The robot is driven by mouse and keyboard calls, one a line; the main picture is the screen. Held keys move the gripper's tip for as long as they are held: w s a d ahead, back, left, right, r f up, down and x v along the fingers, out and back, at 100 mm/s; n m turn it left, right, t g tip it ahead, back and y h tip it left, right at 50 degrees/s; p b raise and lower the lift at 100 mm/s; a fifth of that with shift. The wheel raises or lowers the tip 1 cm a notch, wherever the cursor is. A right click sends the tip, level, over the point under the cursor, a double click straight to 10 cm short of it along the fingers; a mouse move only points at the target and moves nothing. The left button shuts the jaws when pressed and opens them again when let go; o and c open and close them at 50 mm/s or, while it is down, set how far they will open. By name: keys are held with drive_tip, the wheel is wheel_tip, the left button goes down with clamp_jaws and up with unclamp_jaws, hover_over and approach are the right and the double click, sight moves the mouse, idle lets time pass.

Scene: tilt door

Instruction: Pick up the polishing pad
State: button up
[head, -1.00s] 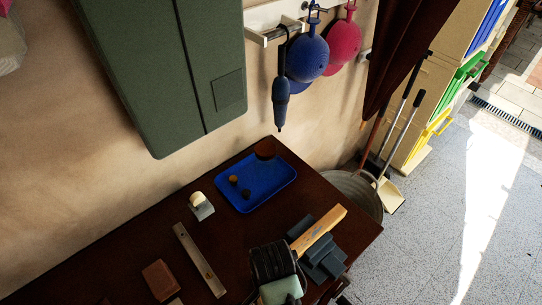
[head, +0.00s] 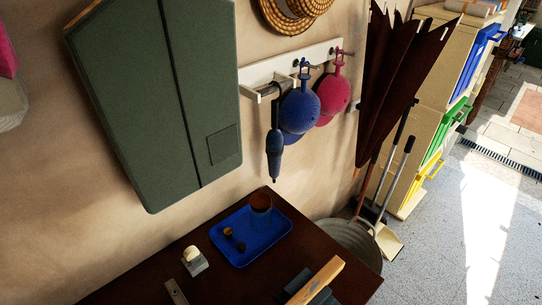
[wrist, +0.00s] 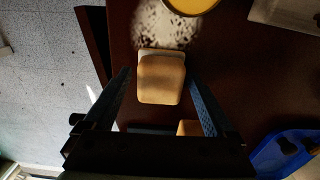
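A tan block with rounded corners and a pale edge (wrist: 161,80), which looks like the polishing pad, lies on the dark table in the wrist view. My gripper (wrist: 158,72) is open, with one finger on each side of the block. There is a narrow gap at the left finger; the right finger is very close to the block, and I cannot tell whether it touches. In the head view neither my gripper nor this block is in view.
The dark brown table (head: 150,275) carries a blue tray (head: 262,255) with a cup and small round things, a pale knob on a grey block (head: 195,261), and a wooden bar (head: 316,281) over dark grey pieces. A green cabinet (head: 155,100) hangs above the table.

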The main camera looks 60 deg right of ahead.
clamp_jaws()
drive_tip(key=shift+r, duration=0.1)
wheel_tip(320, 180, up, 10)
drive_tip(key=shift+f, duration=0.1)
idle(0.5)
drive_tip(key=shift+c, duration=2.4)
unclamp_jaws()
drive_tip(key=c, duration=0.5)
